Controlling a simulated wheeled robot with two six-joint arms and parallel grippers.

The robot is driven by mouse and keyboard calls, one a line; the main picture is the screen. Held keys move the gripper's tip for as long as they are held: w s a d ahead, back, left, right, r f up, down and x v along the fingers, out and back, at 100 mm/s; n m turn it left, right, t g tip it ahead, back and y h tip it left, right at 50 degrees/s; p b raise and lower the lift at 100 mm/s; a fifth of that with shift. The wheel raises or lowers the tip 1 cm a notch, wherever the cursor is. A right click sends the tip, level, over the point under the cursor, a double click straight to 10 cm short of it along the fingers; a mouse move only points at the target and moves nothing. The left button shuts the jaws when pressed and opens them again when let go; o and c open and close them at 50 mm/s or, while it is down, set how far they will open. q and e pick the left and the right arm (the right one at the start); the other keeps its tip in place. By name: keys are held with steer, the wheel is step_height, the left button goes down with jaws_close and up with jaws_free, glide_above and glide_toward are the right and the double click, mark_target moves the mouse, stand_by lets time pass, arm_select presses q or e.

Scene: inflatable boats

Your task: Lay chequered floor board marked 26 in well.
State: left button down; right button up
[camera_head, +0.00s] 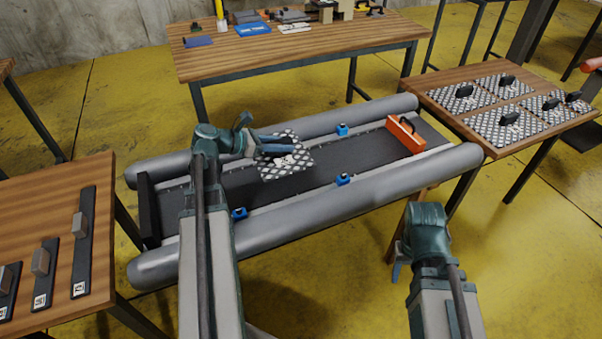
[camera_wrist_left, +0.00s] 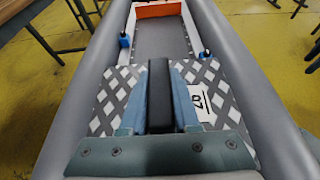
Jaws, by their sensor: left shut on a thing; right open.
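The grey inflatable boat (camera_head: 330,215) lies across the middle, with a dark well floor (camera_head: 340,160) between its two tubes. A chequered floor board (camera_head: 297,164) is over the left half of the well. My left gripper (camera_head: 268,146) is shut on its black handle. In the left wrist view the board (camera_wrist_left: 112,95), the handle (camera_wrist_left: 160,95) and both fingers fill the near part. The white label (camera_wrist_left: 200,102) is turned sideways and its number is unclear. I cannot tell whether the board touches the floor. My right gripper (camera_head: 398,268) is open and empty, in front of the boat.
An orange piece (camera_head: 405,137) stands across the well at the right. Blue blocks (camera_head: 342,130) line the well's sides. Several more chequered boards (camera_head: 510,120) lie on the right table. Dark strips with grey grips (camera_head: 84,240) lie on the left table. A back table (camera_head: 290,45) holds small items.

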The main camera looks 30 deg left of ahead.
arm_select(q)
steer(key=shift+f+b, duration=4.7)
steer(key=shift+f, duration=0.2)
steer(key=shift+f, duration=0.15)
steer(key=c, duration=0.6)
jaws_free()
steer(key=shift+c, duration=0.2)
steer(key=shift+r, duration=0.3)
steer(key=p+v, duration=0.4)
steer(key=v, duration=0.6)
steer(key=shift+s+a+r, duration=0.1)
steer(key=shift+a+r, duration=0.05)
steer(key=shift+s+a+r+p, duration=0.2)
steer(key=shift+s+a+p, duration=0.15)
steer(key=shift+s+a, duration=0.15)
